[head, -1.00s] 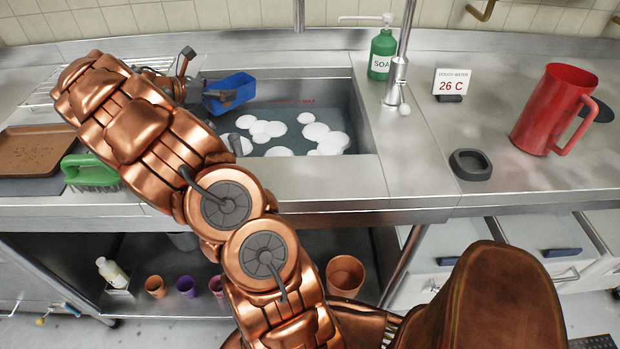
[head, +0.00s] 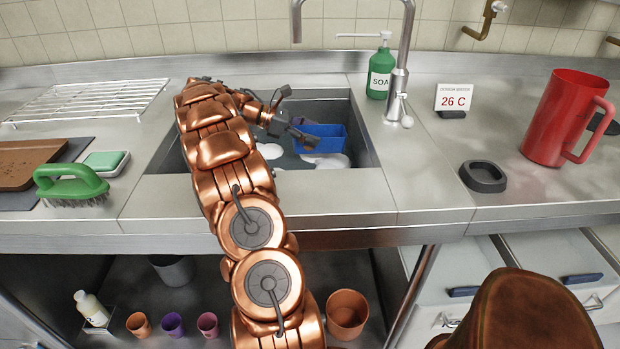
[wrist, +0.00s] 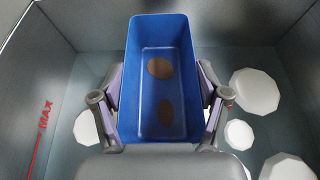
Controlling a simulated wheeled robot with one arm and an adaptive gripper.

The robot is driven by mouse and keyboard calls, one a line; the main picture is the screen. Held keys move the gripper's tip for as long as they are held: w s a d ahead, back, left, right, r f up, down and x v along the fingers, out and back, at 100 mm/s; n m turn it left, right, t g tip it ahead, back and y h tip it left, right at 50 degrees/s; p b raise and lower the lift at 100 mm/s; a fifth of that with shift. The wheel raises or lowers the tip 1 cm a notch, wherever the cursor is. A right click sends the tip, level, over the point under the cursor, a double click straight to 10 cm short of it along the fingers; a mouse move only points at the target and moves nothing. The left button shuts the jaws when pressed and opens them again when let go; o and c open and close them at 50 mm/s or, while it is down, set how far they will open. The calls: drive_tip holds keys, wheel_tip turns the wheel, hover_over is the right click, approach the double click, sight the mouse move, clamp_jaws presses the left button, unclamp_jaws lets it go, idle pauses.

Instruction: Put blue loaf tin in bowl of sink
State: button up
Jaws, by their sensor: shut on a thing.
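The blue loaf tin (head: 326,139) is inside the sink bowl (head: 367,142), near its middle, just above or at the foamy water; I cannot tell whether it touches the bottom. My gripper (head: 300,134) is shut on the tin. In the wrist view, the fingers press on both sides of the tin (wrist: 160,62), which is open toward the camera and has two brown patches inside. The sink's wall shows a red MAX mark (wrist: 46,115) at left. Much of the bowl's left side is hidden by my arm.
A tap (head: 398,85) and green soap bottle (head: 381,68) stand behind the sink's right side. A red jug (head: 560,118) and black holder (head: 483,176) are on the right counter. A green brush (head: 70,182), sponge (head: 104,162) and wire rack (head: 90,98) lie left.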

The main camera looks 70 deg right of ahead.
wheel_tip(320, 180, down, 9)
drive_tip(key=shift+r+b, duration=0.15)
drive_tip(key=shift+b, duration=0.3)
drive_tip(key=shift+f, duration=0.6)
drive_tip(key=o, duration=1.3)
drive_tip(key=shift+c, duration=0.2)
drive_tip(key=shift+r, duration=0.1)
drive_tip(key=p+v, duration=0.5)
drive_tip(key=v, duration=0.3)
drive_tip(key=shift+s+r, duration=0.15)
drive_tip(key=shift+r, duration=0.2)
